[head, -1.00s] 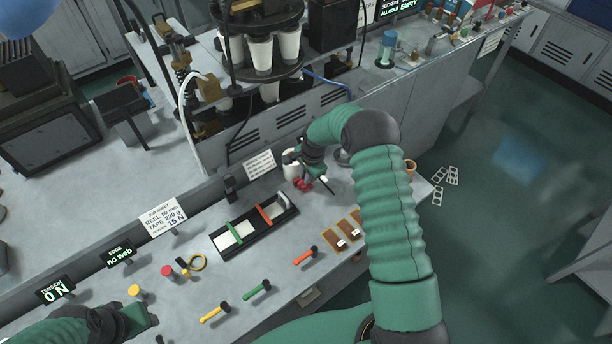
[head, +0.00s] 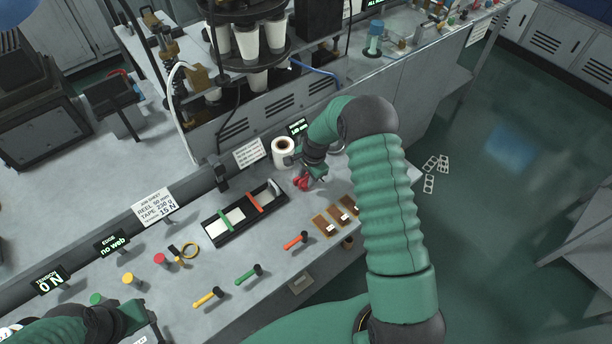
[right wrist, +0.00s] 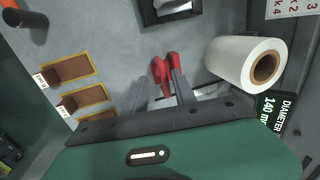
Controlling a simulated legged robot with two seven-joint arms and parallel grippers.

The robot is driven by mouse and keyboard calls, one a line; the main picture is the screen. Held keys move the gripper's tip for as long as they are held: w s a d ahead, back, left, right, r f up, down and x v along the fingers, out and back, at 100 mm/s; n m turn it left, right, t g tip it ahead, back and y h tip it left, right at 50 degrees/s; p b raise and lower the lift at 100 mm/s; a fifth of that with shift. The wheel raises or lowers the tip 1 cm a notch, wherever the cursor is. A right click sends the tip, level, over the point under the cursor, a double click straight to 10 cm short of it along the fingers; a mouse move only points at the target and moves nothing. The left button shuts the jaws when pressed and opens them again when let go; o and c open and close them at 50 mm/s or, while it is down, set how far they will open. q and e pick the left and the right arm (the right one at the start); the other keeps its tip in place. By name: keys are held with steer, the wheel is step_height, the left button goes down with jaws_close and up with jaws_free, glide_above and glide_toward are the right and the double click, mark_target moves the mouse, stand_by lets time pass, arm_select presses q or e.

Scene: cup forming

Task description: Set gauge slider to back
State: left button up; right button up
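A pale, marked strip (right wrist: 205,91) lies just right of the fingers, partly hidden, by the roll. A display (right wrist: 275,112) reads diameter 140 mm. My left gripper (head: 135,318) is at the bottom left, its fingers unclear.
The black tray carries a green bar and a red bar. Brown plates (head: 333,221) lie at the right bench edge. Cups (head: 246,42) hang on a rack behind.

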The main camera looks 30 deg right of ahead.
steer(key=shift+d, duration=0.15)
steer(key=s+r+b, duration=0.2)
steer(key=s+r, duration=0.1)
steer(key=r, duration=1.3)
steer(key=shift+d+r+b, duration=0.15)
steer(key=shift+r+b, duration=0.05)
steer(key=shift+b, duration=0.15)
steer(key=shift+s, duration=0.1)
steer(key=s+a+f+n+b, duration=0.1)
steer(key=s+a+f+n, duration=0.1)
steer(key=s+a+n, duration=0.6)
steer(key=s+a+f+n+b, duration=0.1)
steer(key=s+a+f+n, duration=0.1)
steer(key=s+a+n, duration=0.7)
steer(key=shift+s+f, duration=0.25)
steer(key=shift+s, duration=0.15)
steer(key=shift+d, duration=0.1)
